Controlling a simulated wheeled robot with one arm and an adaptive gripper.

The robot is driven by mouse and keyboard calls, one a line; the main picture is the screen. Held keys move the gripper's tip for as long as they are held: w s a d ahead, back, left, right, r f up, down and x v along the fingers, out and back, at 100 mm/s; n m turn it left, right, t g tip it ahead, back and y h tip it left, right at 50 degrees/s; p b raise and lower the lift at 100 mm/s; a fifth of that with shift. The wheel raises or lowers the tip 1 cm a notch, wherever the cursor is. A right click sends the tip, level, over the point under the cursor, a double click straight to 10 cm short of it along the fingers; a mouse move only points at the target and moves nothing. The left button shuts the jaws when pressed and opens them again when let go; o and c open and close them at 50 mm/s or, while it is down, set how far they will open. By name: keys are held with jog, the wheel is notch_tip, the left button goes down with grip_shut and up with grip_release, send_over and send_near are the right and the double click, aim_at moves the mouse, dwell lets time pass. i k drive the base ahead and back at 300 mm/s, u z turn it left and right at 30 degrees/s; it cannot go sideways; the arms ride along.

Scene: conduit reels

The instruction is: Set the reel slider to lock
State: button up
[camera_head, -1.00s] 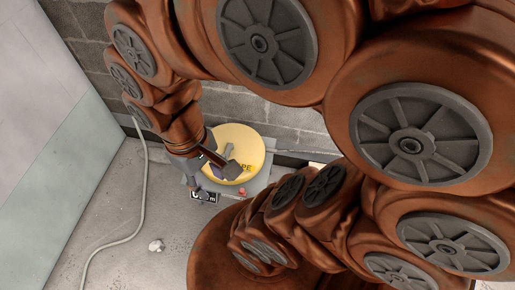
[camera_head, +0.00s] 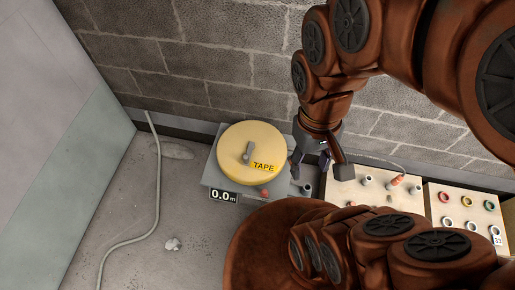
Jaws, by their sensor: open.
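The reel (camera_head: 251,152) is a yellow round drum marked TAPE, with a grey crank on its top. It sits on a grey base (camera_head: 215,178) with a display reading 0.0 m (camera_head: 223,196) at the front. A small red knob (camera_head: 264,193) shows on the base's front right; I cannot tell if this is the slider. My gripper (camera_head: 318,172) points down just right of the reel, with its fingers apart and nothing seen between them. The gripper and my arm may hide part of the base's right side.
A wooden board (camera_head: 345,190) with grey fittings and an orange-tipped piece stands to the right. Another board (camera_head: 462,188) with coloured rings is beyond it. A block wall (camera_head: 190,65) runs behind. A pale hose (camera_head: 157,190) lies on the floor at left, near a small rubble lump (camera_head: 173,244).

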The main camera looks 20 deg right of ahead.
aim_at(265, 192)
jog(key=z, duration=0.45)
jog(key=k, duration=1.15)
jog(key=u, duration=0.75)
jog(key=i, duration=0.5)
jog(key=u, duration=0.05)
